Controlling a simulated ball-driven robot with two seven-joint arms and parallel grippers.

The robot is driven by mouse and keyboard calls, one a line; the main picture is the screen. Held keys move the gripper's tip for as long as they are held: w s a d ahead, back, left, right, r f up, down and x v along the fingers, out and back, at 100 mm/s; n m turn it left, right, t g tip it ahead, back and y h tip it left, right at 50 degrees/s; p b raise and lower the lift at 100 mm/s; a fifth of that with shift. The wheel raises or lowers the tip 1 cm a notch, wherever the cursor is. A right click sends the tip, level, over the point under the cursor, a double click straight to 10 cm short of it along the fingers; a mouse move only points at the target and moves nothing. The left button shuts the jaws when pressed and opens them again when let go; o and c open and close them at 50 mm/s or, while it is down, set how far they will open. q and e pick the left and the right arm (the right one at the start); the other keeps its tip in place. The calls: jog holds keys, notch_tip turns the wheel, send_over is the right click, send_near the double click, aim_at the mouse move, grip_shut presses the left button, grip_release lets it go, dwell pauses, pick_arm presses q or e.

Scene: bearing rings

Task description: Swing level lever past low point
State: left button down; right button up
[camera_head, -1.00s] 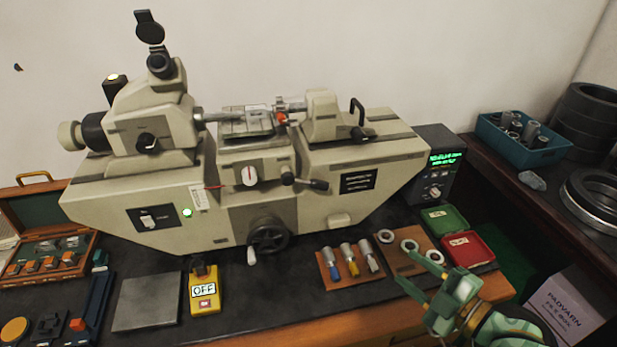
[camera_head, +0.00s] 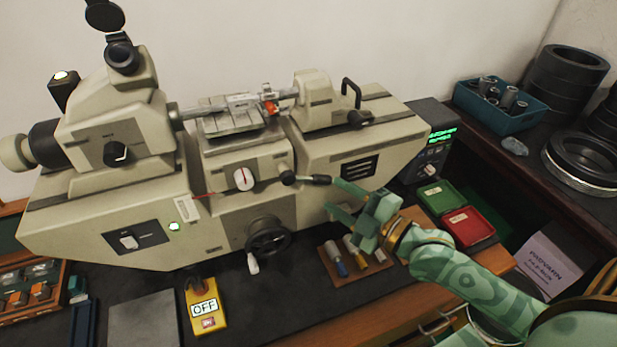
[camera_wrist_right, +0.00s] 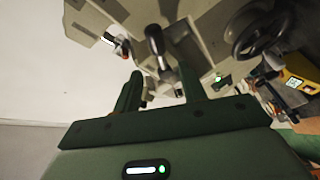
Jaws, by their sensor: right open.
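The level lever (camera_head: 308,180) is a short black handle on the front of the beige measuring machine (camera_head: 225,215). It points right from its pivot and lies close to level in the head view. My right gripper (camera_head: 340,198) is open just right of the lever's free end, its fingers pointing at the machine. In the right wrist view the dark lever (camera_wrist_right: 156,44) lies ahead of the gap between the two green fingers (camera_wrist_right: 160,82). I cannot tell whether either finger touches it. My left gripper is out of view.
A handwheel (camera_head: 267,238) sits below the lever. A wooden tray of small tools (camera_head: 328,262), a green box (camera_head: 435,194) and a red box (camera_head: 467,226) lie near my right arm. A yellow OFF switch box (camera_head: 206,325) stands at the bench front.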

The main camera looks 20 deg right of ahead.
aim_at(312, 181)
jog(key=x, duration=0.8)
jog(key=shift+w+a, duration=0.1)
jog(key=shift+w, duration=0.05)
grip_shut()
